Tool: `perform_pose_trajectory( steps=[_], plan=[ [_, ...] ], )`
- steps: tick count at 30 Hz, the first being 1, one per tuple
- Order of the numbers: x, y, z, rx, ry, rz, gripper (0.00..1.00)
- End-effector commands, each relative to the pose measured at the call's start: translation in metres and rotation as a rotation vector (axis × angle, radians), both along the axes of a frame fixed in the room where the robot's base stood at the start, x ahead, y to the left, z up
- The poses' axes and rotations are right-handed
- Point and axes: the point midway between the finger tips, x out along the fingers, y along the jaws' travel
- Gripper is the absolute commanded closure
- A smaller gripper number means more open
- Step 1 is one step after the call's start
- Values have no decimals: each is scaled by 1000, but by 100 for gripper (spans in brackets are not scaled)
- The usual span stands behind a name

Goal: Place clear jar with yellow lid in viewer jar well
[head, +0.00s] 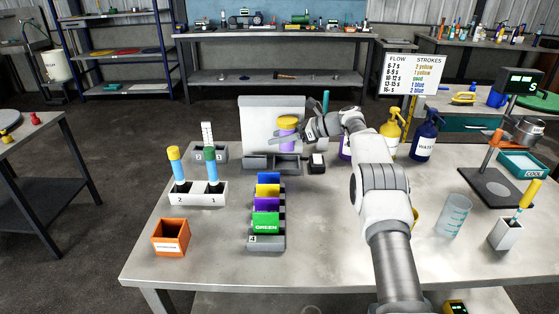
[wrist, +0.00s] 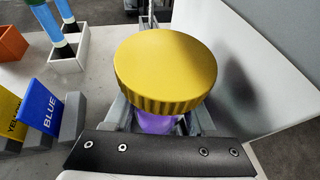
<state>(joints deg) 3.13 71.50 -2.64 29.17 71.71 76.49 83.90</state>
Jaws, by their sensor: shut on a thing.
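The clear jar (head: 287,140) has a yellow lid and purple contents. It is upright in my gripper (head: 300,137), in front of the viewer's white back panel (head: 255,118). My gripper is shut on the jar below its lid. In the wrist view, the yellow lid (wrist: 165,70) fills the middle and hides most of the jar, with purple (wrist: 157,124) below it. The viewer's grey base (head: 257,163) lies under the jar. Whether the jar's bottom touches it or is just above, I cannot tell. The well opening is hidden.
A rack of coloured cards (head: 266,221) stands in front of the viewer. A two-tube holder (head: 198,196) and an orange box (head: 171,237) are left. A small black-and-white block (head: 317,163) stands right of the base. Yellow (head: 393,132) and blue (head: 425,140) bottles stand farther right.

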Motion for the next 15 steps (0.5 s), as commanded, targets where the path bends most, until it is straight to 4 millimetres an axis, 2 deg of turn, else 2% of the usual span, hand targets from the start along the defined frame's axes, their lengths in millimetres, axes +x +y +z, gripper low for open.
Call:
perform_pose_trajectory(
  steps=[7,12,15],
  plan=[
    [0,0,-20,0,2,-1,100],
    [0,0,-50,0,2,-1,100],
    [0,0,-62,0,1,-1,100]
  ],
)
